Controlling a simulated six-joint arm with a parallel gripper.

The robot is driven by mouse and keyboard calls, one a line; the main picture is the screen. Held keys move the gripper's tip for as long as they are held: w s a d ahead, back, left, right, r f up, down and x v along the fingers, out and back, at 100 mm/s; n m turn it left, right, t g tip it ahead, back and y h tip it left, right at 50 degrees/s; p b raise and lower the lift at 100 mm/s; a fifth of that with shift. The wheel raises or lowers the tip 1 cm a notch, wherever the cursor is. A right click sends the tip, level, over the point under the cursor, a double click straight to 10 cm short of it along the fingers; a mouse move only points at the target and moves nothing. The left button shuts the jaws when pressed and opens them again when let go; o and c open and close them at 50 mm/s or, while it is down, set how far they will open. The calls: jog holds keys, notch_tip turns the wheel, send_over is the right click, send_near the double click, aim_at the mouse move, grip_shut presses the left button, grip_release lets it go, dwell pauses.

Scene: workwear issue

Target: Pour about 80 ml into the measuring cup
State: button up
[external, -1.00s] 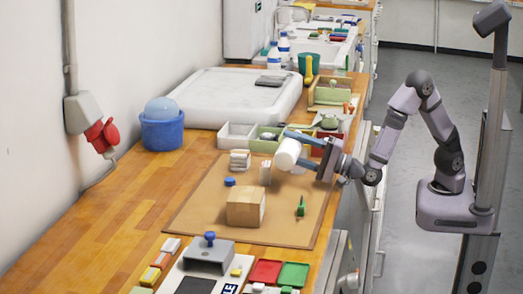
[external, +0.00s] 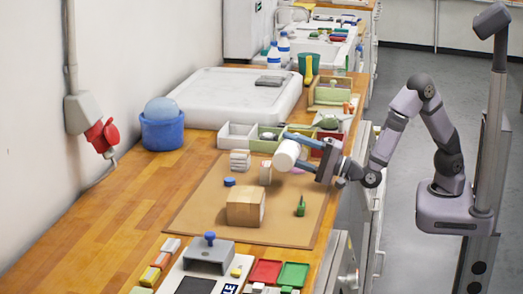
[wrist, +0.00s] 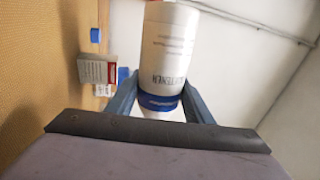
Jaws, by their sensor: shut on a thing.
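My gripper (external: 297,149) is shut on a white bottle (external: 286,156) and holds it tilted above the brown mat (external: 200,217). In the wrist view the bottle (wrist: 172,42) has printed lettering and a blue band, and sits between the two fingers of my gripper (wrist: 160,103). A small pinkish thing (external: 298,170) shows just below the gripper; it is too small to tell what it is. I cannot clearly make out a measuring cup, and no liquid is visible.
A cardboard box (external: 245,207), a small green bottle (external: 301,206) and a blue cap-like piece (external: 229,182) are on the mat. White stacks (external: 240,160) stand behind. A divided tray (external: 236,137) lies beyond. Bare wood (external: 120,200) is at left.

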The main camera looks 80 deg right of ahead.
jog(key=shift+a, duration=0.15)
jog(key=shift+m+b, duration=0.5)
jog(key=shift+b, duration=0.2)
dwell(1.3)
jog(key=r+n+p, duration=0.1)
jog(key=p, duration=0.2)
jog(key=shift+n, duration=0.4)
jog(key=shift+f+n+y+p, duration=0.1)
jog(key=shift+n+y+p, duration=0.35)
jog(key=shift+p, duration=0.3)
jog(key=shift+f+n, duration=0.25)
jog(key=shift+f, duration=0.05)
jog(key=shift+r+n+p, duration=0.15)
jog(key=shift+n+p, duration=0.15)
jog(key=shift+p, duration=0.05)
jog(key=shift+a+n+y+p, duration=0.15)
jog(key=shift+n+y+p, duration=0.2)
jog(key=shift+n+p, duration=0.35)
